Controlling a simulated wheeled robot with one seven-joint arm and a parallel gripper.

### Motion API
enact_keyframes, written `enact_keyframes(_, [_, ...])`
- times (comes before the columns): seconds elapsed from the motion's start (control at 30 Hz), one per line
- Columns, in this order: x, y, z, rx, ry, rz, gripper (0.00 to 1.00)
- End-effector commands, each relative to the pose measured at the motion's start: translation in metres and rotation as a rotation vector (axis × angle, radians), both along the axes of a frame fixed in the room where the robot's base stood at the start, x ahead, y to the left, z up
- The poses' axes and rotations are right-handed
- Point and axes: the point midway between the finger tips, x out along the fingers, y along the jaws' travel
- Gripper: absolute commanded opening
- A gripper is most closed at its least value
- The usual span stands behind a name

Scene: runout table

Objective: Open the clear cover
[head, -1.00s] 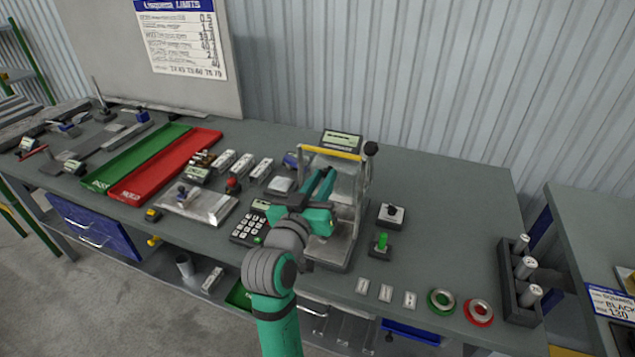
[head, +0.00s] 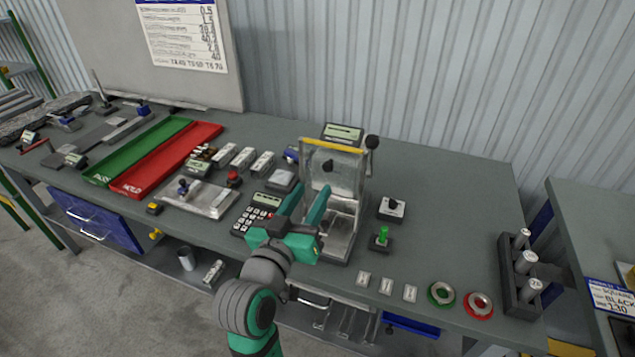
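The tester (head: 338,246) is a grey metal machine near the middle of the bench. Its clear cover (head: 345,172) has a yellow top edge and appears to stand upright at the machine's back, above the base. A dark round knob (head: 327,165) shows at the panel. My gripper (head: 313,189) is at the machine's front left, its two green fingers apart and pointing toward the cover. Nothing shows between them. The fingertips overlap the machine in the picture; I cannot tell whether either touches it.
A keypad (head: 257,217) lies left of the machine. A black-knobbed box (head: 391,208) and a green button (head: 382,236) stand to its right. Small blocks (head: 387,286) and rings (head: 441,293) lie along the front edge. The bench's back right is clear.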

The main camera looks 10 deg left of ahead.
Motion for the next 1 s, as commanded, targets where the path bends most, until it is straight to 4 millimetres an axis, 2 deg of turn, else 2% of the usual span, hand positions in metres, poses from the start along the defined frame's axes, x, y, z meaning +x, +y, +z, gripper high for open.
enact_keyframes(0.1, [-0.015, 0.003, 0.0, 0.0, 0.0, 0.0, 0.39])
enact_keyframes(0.23, [-0.024, 0.005, 0.0, 0.0, 0.0, 0.0, 0.39])
enact_keyframes(0.77, [-0.027, 0.005, 0.0, 0.0, 0.0, -0.001, 0.39])
enact_keyframes(0.87, [-0.027, 0.004, -0.006, -0.006, 0.005, 0.003, 0.39])
enact_keyframes(1.0, [-0.029, 0.0, -0.033, -0.033, 0.023, 0.028, 0.39])
